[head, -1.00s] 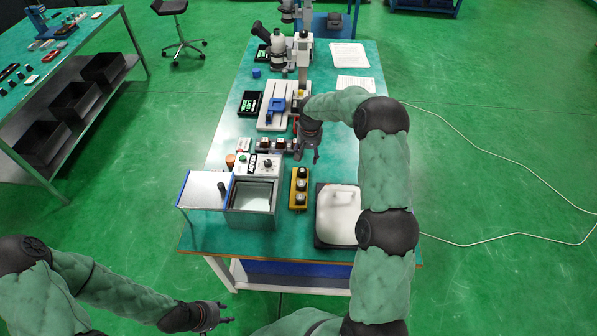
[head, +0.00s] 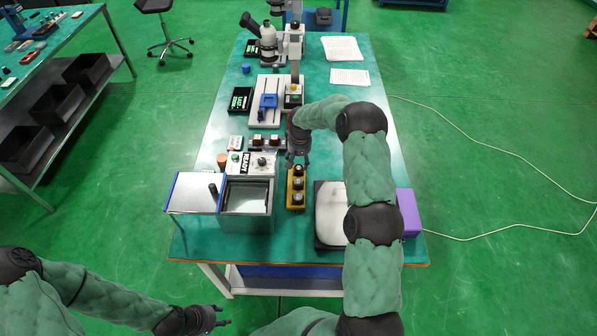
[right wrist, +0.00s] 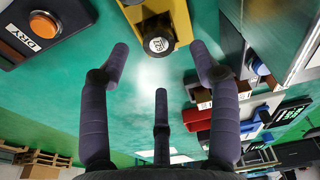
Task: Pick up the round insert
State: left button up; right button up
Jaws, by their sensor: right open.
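In the right wrist view, one round insert (right wrist: 158,44) with a dark rim and pale marked face sits at the end of the yellow holder (right wrist: 182,20). My right gripper (head: 298,162) is just beyond the far end of the holder. In the right wrist view its three fingers (right wrist: 160,62) are spread and empty, with the insert just ahead and apart from them. My left gripper (head: 221,316) is low in front of the bench; its jaw state is unclear.
A dark-edged tray (head: 323,230) is on the right, with a purple block (head: 408,212) beyond my right arm. A fixture (head: 267,112) and microscope (head: 268,38) stand farther back.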

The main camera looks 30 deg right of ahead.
aim_at(299, 168)
notch_tip(299, 168, down, 5)
jog(key=shift+w+r+b, duration=0.1)
jog(key=shift+b, duration=0.2)
jog(key=shift+c, duration=0.2)
grip_shut()
